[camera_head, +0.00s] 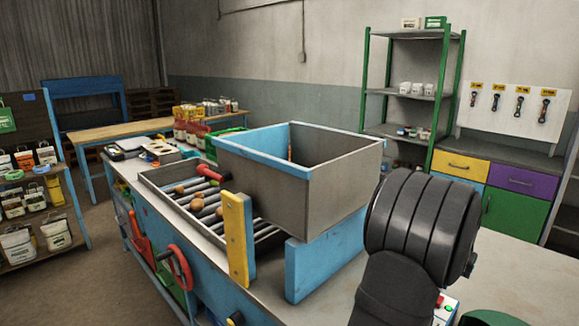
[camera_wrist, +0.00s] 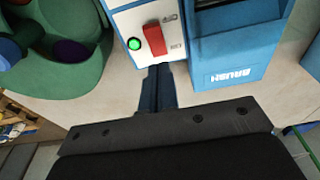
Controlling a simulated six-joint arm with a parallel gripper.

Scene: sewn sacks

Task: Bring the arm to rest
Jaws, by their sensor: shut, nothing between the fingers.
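My gripper (camera_wrist: 159,72) shows in the wrist view with its two dark fingers together and nothing between them. It points toward a white control panel (camera_wrist: 143,18) with a lit green button and a red switch. I cannot tell whether the fingertips touch the panel. In the head view my dark arm stands at the lower right and the gripper itself is hidden. The same panel shows partly behind my arm in the head view (camera_head: 446,310).
A large grey and blue open bin (camera_head: 330,185) stands on the bench beside a roller tray (camera_head: 165,183). A blue box (camera_wrist: 235,50) is right of the panel; a green rounded object (camera_wrist: 60,70) is left. Shelves (camera_head: 410,37) and drawers (camera_head: 515,180) stand behind.

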